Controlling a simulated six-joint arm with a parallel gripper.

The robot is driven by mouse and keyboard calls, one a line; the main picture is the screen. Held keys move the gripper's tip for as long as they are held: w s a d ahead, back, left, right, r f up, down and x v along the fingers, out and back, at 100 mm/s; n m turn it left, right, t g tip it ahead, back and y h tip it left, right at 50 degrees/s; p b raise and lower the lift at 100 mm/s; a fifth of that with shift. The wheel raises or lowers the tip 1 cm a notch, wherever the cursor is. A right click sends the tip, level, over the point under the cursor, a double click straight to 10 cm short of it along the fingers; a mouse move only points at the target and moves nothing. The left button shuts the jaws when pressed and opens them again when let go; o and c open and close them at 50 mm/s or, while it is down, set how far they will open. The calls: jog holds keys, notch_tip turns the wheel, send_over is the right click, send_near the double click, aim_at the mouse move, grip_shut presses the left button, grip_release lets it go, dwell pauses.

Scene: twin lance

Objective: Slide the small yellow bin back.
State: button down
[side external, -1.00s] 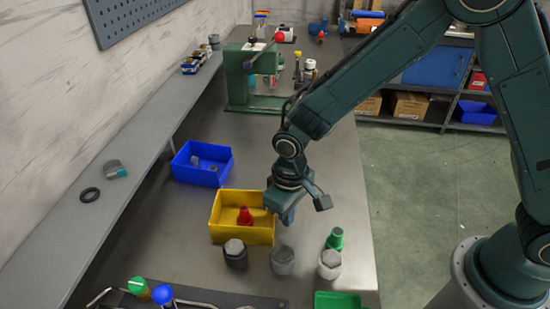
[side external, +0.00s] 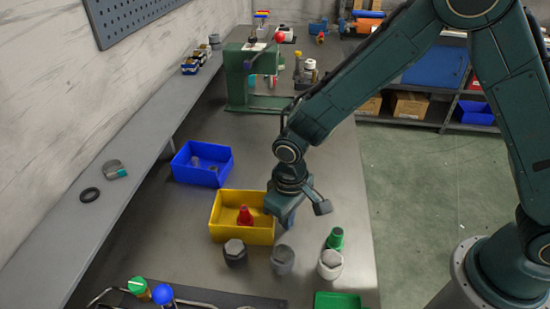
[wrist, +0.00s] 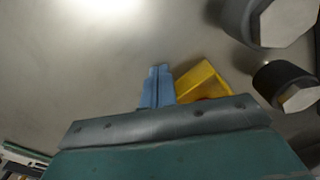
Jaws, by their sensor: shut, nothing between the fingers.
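The small yellow bin (side external: 243,236) stands on the grey metal bench with a red part (side external: 245,216) inside it. My gripper (side external: 286,221) is low over the bench at the bin's right side in the side view. In the wrist view its blue fingers (wrist: 158,87) are together and empty, and a corner of the yellow bin (wrist: 202,82) shows just beside them. I cannot tell whether the fingers touch the bin wall. Part of the bin's right edge is hidden behind my gripper.
A blue bin (side external: 202,163) stands behind the yellow one. A dark capped part (side external: 235,253), a grey one (side external: 283,260), a white one (side external: 330,264) and a green part (side external: 335,238) stand in front and to the right. A green bin (side external: 338,300) is at the front edge.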

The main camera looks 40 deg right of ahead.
aim_at(259, 225)
jog(key=shift+f, duration=0.15)
dwell(0.3)
jog(key=shift+r, duration=0.25)
jog(key=shift+w+a, duration=0.1)
dwell(0.6)
jog(key=shift+w+a, duration=0.55)
jog(key=shift+a, duration=0.1)
jog(key=shift+w+a, duration=0.1)
dwell(0.3)
jog(key=shift+w+a, duration=0.55)
jog(key=shift+a, duration=0.1)
jog(key=shift+w+a, duration=0.15)
dwell(0.4)
jog(key=shift+w+a, duration=0.5)
jog(key=shift+a, duration=0.1)
jog(key=shift+w+a, duration=0.15)
dwell(0.3)
